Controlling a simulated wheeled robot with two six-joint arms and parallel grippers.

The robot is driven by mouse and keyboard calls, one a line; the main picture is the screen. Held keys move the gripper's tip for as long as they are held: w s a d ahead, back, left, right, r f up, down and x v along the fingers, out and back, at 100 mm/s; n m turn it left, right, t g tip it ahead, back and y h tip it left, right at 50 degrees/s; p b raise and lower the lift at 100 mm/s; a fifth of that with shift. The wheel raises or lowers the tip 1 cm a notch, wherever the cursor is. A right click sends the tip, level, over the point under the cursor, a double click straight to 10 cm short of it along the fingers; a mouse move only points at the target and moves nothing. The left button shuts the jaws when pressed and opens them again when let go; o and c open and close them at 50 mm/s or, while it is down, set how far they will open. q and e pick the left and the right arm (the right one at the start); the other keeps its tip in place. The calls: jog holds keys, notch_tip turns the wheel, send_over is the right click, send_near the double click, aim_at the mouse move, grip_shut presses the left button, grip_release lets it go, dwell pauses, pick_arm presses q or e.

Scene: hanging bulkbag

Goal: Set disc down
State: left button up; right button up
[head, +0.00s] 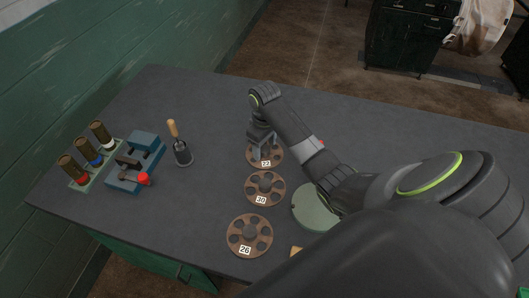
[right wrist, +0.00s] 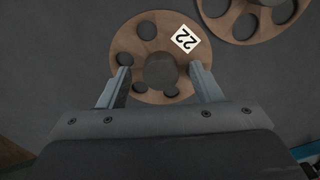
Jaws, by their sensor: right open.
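Three brown discs with round holes and a central knob lie in a line on the grey table. The disc marked 22 (head: 277,159) is the farthest, the disc marked 30 (head: 265,189) is in the middle, and the disc marked 26 (head: 249,236) is nearest. My right gripper (head: 262,150) is over the disc 22. In the right wrist view its two fingers are apart on either side of the knob of disc 22 (right wrist: 152,38), with gaps between fingers and knob. Whether the fingertips touch the disc is unclear. My left gripper does not show.
A pale green round plate (head: 313,208) lies right of the discs, partly under my right arm. A blue fixture with a red knob (head: 136,163), a wooden-handled bell-like tool (head: 181,148) and several bottles (head: 88,152) stand at the left. The table (head: 210,100) is clear at the back.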

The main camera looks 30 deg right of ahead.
aim_at(264, 148)
jog(key=shift+f, duration=0.25)
grip_shut()
jog(key=shift+r, duration=0.1)
notch_tip(264, 148, up, 6)
jog(key=shift+w+f, duration=0.1)
jog(key=shift+f, duration=0.15)
notch_tip(264, 148, up, 2)
jog(key=p, duration=0.2)
jog(key=shift+r+p, duration=0.25)
jog(key=shift+p, duration=0.15)
jog(key=shift+r+p, duration=0.95)
